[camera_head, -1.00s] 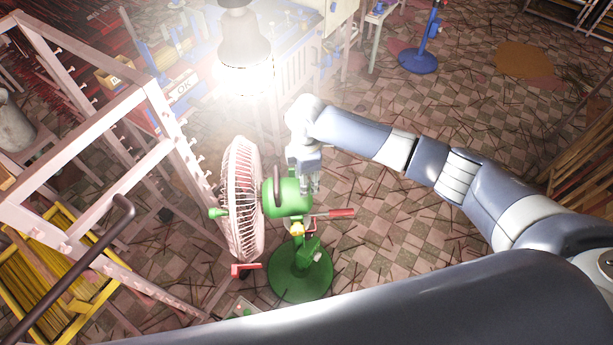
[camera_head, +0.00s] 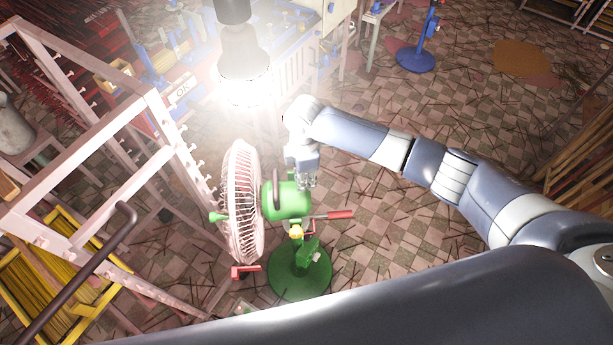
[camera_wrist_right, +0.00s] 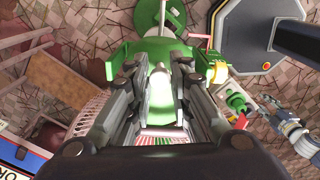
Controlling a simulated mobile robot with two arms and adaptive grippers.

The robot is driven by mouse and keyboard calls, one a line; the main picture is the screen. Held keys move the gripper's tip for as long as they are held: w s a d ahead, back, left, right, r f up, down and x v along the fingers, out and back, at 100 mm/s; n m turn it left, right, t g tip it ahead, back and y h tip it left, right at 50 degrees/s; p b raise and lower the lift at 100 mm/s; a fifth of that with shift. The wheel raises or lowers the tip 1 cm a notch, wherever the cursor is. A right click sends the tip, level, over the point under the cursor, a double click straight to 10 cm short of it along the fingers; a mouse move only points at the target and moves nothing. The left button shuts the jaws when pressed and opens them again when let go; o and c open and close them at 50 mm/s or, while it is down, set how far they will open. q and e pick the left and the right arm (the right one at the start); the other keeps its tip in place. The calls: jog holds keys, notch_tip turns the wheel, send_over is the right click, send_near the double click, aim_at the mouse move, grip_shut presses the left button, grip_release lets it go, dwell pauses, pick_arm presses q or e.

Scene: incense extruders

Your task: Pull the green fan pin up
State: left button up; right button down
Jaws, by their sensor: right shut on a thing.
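The green fan (camera_head: 288,200) stands on a round green base (camera_head: 300,278), with its pale wire cage (camera_head: 242,205) facing left. My right gripper (camera_head: 306,182) is at the top rear of the green motor housing. In the right wrist view the gripper (camera_wrist_right: 160,88) is shut on the fan pin (camera_wrist_right: 160,92), a small pale-tipped green piece between the fingers, with the green housing (camera_wrist_right: 150,50) beyond it. The pin is hidden by the gripper in the head view.
A pale metal rack (camera_head: 160,112) stands left of the fan, with a yellow crate (camera_head: 50,275) of sticks below. A bright hanging lamp (camera_head: 243,65) is above and behind. A red-handled lever (camera_head: 340,215) sticks out right of the fan. The floor to the right is mostly open.

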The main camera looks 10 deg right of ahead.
jog(key=shift+s+a, duration=0.15)
jog(key=shift+s, duration=0.1)
jog(key=c, duration=1.6)
grip_release()
jog(key=shift+c, duration=0.2)
jog(key=shift+o, duration=0.9)
jog(key=shift+s+r, duration=0.2)
jog(key=shift+s, duration=0.05)
jog(key=shift+d, duration=0.3)
jog(key=shift+w+a+r, duration=0.15)
jog(key=shift+w+r, duration=0.1)
jog(key=shift+r, duration=0.3)
notch_tip(320, 180, up, 11)
jog(key=s, duration=0.1)
jog(key=shift+s+d, duration=0.15)
jog(key=shift+d, duration=0.15)
